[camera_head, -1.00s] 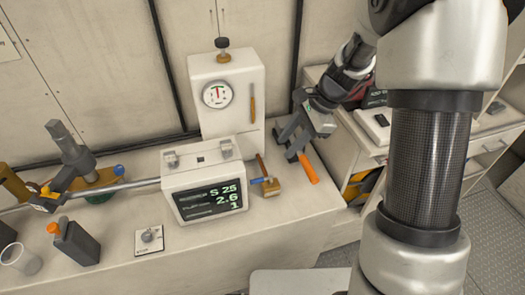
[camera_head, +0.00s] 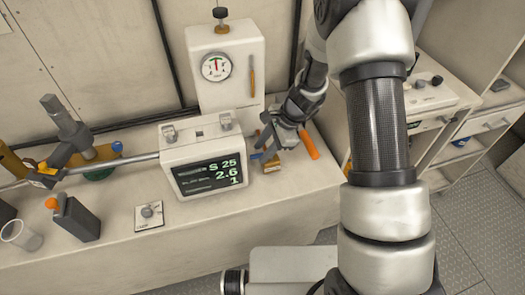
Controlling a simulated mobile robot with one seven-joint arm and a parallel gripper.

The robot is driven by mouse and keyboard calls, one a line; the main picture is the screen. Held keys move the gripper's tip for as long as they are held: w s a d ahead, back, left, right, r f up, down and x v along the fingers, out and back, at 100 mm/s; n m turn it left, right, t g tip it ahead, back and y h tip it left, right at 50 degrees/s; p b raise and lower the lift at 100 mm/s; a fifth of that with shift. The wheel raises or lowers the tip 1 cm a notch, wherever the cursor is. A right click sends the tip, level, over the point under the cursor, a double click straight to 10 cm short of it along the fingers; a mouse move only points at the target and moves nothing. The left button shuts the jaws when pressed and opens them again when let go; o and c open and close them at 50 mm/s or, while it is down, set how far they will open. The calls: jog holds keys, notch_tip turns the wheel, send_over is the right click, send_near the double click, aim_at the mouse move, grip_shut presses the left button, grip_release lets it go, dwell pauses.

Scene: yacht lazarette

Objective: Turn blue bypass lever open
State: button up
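A small brass valve (camera_head: 271,165) with a blue lever (camera_head: 257,156) stands on the counter just right of the display box (camera_head: 205,165). The lever sticks out to the left, toward the box. My gripper (camera_head: 273,145) is directly above and behind the valve, close to the lever. Its fingers look apart, with nothing seen held between them. Whether a finger touches the lever or valve cannot be told, as the gripper hides part of the valve's upper end.
An orange handle (camera_head: 308,143) lies just right of my gripper. A white gauge cabinet (camera_head: 229,85) stands behind. A pipe valve with a blue knob (camera_head: 117,146), a dark bottle (camera_head: 77,218) and a switch plate (camera_head: 149,215) are at left. The counter's front right is clear.

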jog(key=shift+a+f, duration=0.15)
jog(key=shift+f, duration=0.15)
grip_shut()
